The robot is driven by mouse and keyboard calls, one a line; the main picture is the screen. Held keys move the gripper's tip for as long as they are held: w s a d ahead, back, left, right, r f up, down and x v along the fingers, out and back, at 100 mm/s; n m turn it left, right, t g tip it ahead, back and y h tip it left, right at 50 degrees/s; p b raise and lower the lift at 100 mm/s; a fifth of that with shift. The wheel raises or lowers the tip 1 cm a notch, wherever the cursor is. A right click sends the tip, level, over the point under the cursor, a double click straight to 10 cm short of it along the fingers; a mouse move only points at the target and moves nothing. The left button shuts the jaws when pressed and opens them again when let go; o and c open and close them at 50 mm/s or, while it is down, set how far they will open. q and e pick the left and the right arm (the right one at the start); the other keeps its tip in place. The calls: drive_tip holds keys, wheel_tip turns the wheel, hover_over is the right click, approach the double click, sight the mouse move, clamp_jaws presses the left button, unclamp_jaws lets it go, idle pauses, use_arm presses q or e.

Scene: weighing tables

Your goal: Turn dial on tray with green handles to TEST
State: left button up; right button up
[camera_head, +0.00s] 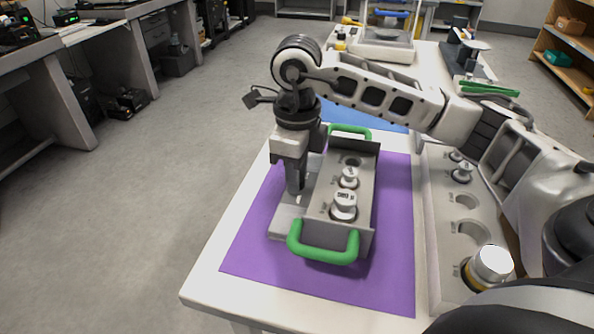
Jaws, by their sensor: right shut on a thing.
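The grey tray (365,209) with green handles (327,250) lies on a purple mat (392,270) on the white table. My right gripper (296,188) reaches down from above onto the left, lower part of the tray. It is shut on what appears to be the dial, which the fingers and gripper body hide. The dial's marks and setting cannot be read. My left gripper is out of view.
The tray holds a larger weight (343,206) and a smaller weight (349,177), close to the right of my gripper. A grey weight rack (447,245) stands to the right under my right arm. A scale (384,45) stands at the back. The mat's front is clear.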

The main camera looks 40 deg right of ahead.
drive_tip(key=shift+r, duration=0.1)
idle(0.3)
drive_tip(key=o, duration=1)
use_arm(q)
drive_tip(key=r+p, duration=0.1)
drive_tip(key=p, duration=0.2)
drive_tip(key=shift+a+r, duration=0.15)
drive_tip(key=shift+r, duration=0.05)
use_arm(e)
wheel_tip(320, 180, up, 16)
drive_tip(key=shift+f, duration=0.1)
use_arm(q)
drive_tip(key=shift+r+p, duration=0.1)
drive_tip(key=shift+p, duration=0.2)
